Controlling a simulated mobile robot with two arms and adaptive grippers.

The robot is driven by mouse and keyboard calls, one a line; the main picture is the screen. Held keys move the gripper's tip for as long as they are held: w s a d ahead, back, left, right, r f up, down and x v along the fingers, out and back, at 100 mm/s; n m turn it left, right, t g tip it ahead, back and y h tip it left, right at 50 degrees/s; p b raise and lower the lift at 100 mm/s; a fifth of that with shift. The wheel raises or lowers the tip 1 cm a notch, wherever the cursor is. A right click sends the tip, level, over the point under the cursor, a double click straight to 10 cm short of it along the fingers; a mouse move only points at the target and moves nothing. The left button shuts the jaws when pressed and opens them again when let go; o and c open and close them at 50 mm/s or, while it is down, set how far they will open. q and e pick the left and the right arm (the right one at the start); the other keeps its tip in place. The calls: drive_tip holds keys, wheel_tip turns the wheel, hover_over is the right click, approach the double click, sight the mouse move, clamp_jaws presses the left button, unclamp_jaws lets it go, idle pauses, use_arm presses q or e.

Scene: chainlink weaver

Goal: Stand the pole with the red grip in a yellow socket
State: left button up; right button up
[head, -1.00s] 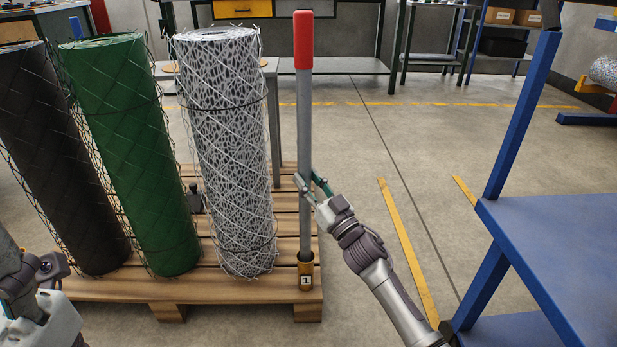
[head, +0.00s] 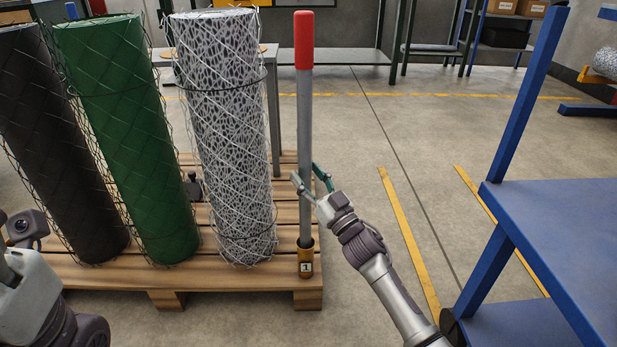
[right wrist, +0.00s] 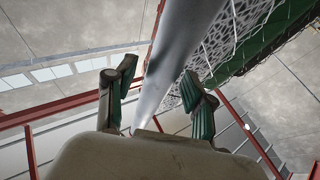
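The pole (head: 304,125) is grey with a red grip (head: 304,40) at its top. It stands upright, its lower end in a yellow socket (head: 305,268) with a small white label at the pallet's front right corner. The pole's bottom is hidden inside the socket. My right gripper (head: 308,178) is at the pole's lower half, its fingers spread on either side. In the right wrist view the pole (right wrist: 180,50) passes between the open fingers (right wrist: 160,95), with gaps beside it. Part of my left arm shows at the lower left, its fingers out of view.
A wooden pallet (head: 215,278) carries black (head: 60,150), green (head: 130,140) and white-grey (head: 225,130) mesh-wrapped rolls left of the pole. A blue shelf unit (head: 570,235) stands at the right. The floor between pallet and shelf is clear, with yellow stripes.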

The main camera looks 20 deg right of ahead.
drive_tip(key=shift+f+h, duration=0.3)
drive_tip(key=shift+s+d+f, duration=0.15)
drive_tip(key=shift+s, duration=0.2)
drive_tip(key=v, duration=1.1)
drive_tip(key=shift+d, duration=0.1)
